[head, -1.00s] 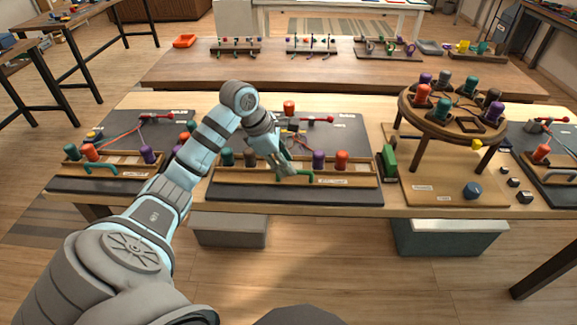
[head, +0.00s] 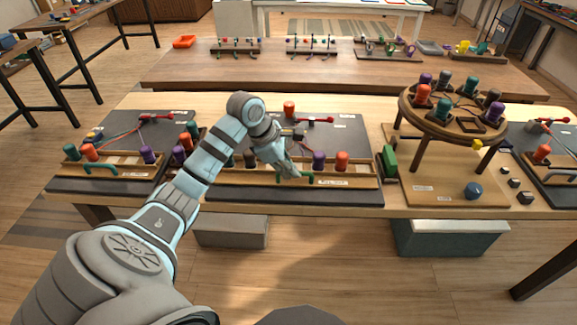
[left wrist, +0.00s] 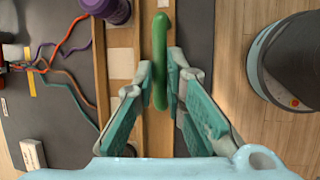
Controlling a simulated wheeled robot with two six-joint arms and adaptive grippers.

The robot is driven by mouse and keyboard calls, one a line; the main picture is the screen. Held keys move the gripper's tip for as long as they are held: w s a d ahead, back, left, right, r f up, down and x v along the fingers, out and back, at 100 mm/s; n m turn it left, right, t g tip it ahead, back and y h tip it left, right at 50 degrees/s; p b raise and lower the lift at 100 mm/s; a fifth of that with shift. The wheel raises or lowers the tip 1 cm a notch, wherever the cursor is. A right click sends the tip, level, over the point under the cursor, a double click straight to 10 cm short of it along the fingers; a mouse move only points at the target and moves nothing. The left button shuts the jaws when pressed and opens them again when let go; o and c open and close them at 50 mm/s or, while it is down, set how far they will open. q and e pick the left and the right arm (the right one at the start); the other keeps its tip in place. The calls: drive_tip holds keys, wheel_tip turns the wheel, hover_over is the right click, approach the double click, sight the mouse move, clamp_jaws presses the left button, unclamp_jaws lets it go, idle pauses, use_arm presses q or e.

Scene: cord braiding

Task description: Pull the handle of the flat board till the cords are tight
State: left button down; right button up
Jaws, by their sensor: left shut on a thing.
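The flat board (head: 350,133) is the dark middle board on the table. A wooden bar with upright pegs, among them a purple peg (head: 319,160) and an orange peg (head: 342,161), runs along its front. The green handle (head: 306,179) is on the bar's front; it also shows in the left wrist view (left wrist: 161,40). My left gripper (head: 290,172) is shut on the handle, one finger on each side. Several coloured cords (left wrist: 68,62) show in the left wrist view, and some of them curve. My arm hides part of the board and cords in the head view.
A similar board (head: 113,135) lies to the left and another (head: 553,150) at the right edge. A round wooden stand (head: 410,98) with coloured pegs stands on the right. A green block (head: 389,162) sits beside the middle board. Floor is open in front of the table.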

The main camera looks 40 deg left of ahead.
use_arm(q)
drive_tip(key=s+d, duration=0.2)
drive_tip(key=s, duration=0.1)
drive_tip(key=shift+s+d+p, duration=0.25)
drive_tip(key=shift+d+p, duration=0.05)
drive_tip(key=shift+p, duration=0.05)
drive_tip(key=shift+d+f, duration=0.1)
drive_tip(key=shift+f, duration=0.05)
drive_tip(key=c, duration=1.8)
unclamp_jaws()
drive_tip(key=shift+s, duration=0.1)
drive_tip(key=shift+o, duration=0.7)
drive_tip(key=shift+s+d, duration=0.1)
drive_tip(key=shift+r, duration=0.2)
drive_tip(key=shift+a+r, duration=0.2)
drive_tip(key=shift+r, duration=0.1)
drive_tip(key=v, duration=1.1)
drive_tip(key=shift+s, duration=0.15)
